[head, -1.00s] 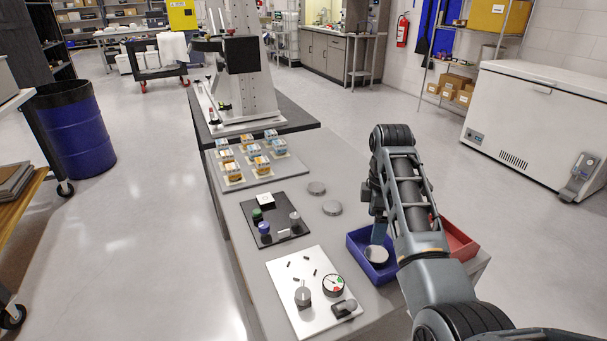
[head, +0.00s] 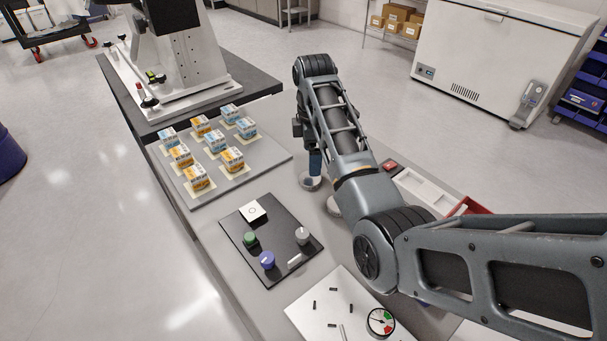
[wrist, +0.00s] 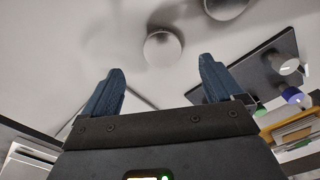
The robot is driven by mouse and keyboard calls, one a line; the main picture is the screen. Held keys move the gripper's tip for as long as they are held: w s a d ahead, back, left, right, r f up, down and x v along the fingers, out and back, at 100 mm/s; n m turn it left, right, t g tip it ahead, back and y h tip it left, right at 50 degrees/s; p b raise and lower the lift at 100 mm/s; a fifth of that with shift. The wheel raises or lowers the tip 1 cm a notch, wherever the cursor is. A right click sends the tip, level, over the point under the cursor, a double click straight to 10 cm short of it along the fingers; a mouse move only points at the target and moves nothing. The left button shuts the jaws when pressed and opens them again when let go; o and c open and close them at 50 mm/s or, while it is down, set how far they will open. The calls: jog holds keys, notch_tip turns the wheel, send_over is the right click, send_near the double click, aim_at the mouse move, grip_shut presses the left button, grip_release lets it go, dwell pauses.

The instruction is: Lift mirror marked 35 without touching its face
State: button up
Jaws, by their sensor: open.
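Two round grey discs, which look like the mirrors, lie on the grey table. The far disc (head: 310,183) is directly below my gripper (head: 315,168) in the head view; the near disc (head: 334,205) is partly hidden by my arm. No number is legible on either. In the wrist view one disc (wrist: 163,47) shows just beyond and between the open, empty fingertips (wrist: 160,66). A second disc (wrist: 226,6) is cut by the top edge. The exact height of the fingers over the disc cannot be told.
A black board (head: 270,268) with knobs and a white panel (head: 325,318) with a gauge lie nearer. A grey plate (head: 210,193) holds several small boxes. A white tray (head: 432,192) and red bin (head: 472,206) stand right of my arm. The blue bin is largely hidden.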

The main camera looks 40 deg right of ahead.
aim_at(310, 180)
jog(key=f, duration=0.3)
jog(key=f+p, duration=0.1)
jog(key=f, duration=0.3)
jog(key=shift+a, duration=0.2)
jog(key=shift+r, duration=0.1)
jog(key=c, duration=1.2)
